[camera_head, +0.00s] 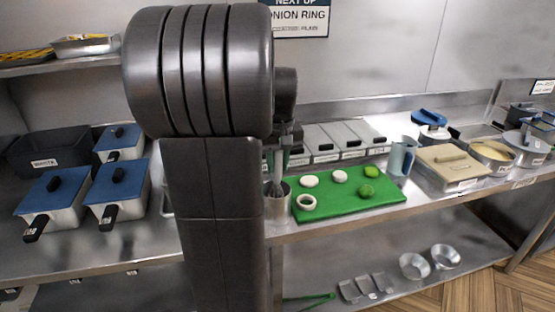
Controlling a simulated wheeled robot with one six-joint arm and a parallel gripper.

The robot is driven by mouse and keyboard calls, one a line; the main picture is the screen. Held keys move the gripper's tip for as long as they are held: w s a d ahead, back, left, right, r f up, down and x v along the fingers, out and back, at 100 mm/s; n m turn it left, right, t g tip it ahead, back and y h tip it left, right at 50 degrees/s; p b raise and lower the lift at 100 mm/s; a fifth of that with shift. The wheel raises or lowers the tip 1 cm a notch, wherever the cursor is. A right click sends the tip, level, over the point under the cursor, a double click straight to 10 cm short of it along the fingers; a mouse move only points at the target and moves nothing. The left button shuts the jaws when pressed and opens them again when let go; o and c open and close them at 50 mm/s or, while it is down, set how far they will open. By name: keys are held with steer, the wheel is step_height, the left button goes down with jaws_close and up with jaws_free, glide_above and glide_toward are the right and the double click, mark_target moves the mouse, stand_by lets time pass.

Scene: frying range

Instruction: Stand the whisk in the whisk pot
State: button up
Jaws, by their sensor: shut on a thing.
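My gripper (285,133) shows just right of my dark arm, small and partly hidden by it. It is shut on the whisk (277,181), which hangs below with its wire end down. The whisk pot (277,209), a metal cylinder, stands on the steel counter at the left end of the green board. The whisk's lower end appears at the pot's mouth. Whether it touches the bottom or wall of the pot is hidden. My arm covers part of the view left of the pot.
The green board (350,204) beside the pot holds white rings and green pieces. Grey lidded containers (345,138) stand behind it. Blue-lidded pans (50,195) stand left. A shelf below holds metal bowls (414,266).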

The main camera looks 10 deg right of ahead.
steer(key=shift+f, duration=0.3)
steer(key=o, duration=1.1)
steer(key=shift+r, duration=0.1)
steer(key=r, duration=0.4)
steer(key=s+r, duration=0.1)
steer(key=r, duration=0.8)
steer(key=shift+s+r, duration=0.25)
steer(key=shift+s, duration=0.1)
steer(key=shift+f, duration=0.1)
